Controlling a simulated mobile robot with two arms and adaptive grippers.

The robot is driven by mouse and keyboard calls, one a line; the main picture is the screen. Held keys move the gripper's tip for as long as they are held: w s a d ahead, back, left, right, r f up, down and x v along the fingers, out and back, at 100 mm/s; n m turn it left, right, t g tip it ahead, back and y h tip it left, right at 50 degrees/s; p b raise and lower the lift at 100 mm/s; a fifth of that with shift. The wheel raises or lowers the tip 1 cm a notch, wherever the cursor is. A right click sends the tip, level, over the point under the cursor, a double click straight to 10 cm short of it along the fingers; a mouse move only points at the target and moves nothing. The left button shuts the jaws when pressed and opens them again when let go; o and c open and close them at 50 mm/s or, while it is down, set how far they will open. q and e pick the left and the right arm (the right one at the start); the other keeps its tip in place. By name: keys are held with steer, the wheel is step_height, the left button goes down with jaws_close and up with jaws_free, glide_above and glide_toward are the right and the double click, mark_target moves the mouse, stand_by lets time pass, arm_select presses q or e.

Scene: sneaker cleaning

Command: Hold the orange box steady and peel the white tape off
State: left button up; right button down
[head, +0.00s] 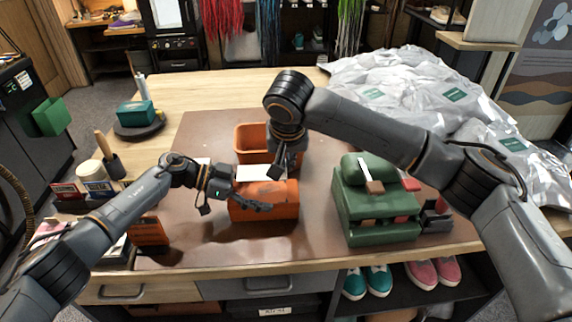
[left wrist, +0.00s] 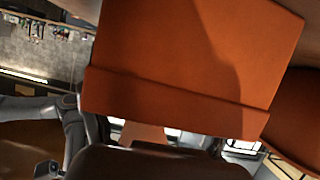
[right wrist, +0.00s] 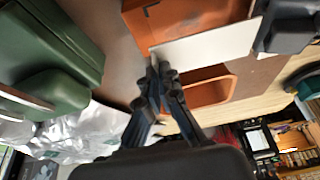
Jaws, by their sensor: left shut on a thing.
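The orange box (head: 264,212) lies on the brown mat, and it fills much of the left wrist view (left wrist: 185,60). My left gripper (head: 252,203) is shut on the orange box at its front left; its fingertips are mostly hidden in the left wrist view. The white tape (head: 256,172) is a flat strip along the top back edge of the box, clear in the right wrist view (right wrist: 208,46). My right gripper (head: 278,168) points down at the tape's end. Its fingertips (right wrist: 160,66) are close together there; whether they grip the tape is unclear.
An open orange bin (head: 248,137) stands just behind the box. A green case (head: 375,205) with a brush on it is to the right. Silvery bags (head: 395,85) cover the back right. Cups and small boxes stand at the left. Bare mat (head: 200,140) lies at the back left.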

arm_select(q)
steer(key=shift+f, duration=0.1)
arm_select(e)
steer(key=shift+r, duration=0.6)
steer(key=shift+r, duration=0.2)
steer(key=shift+r, duration=1.9)
arm_select(q)
steer(key=o, duration=1.3)
steer(key=v, duration=1.2)
steer(key=shift+a, duration=0.1)
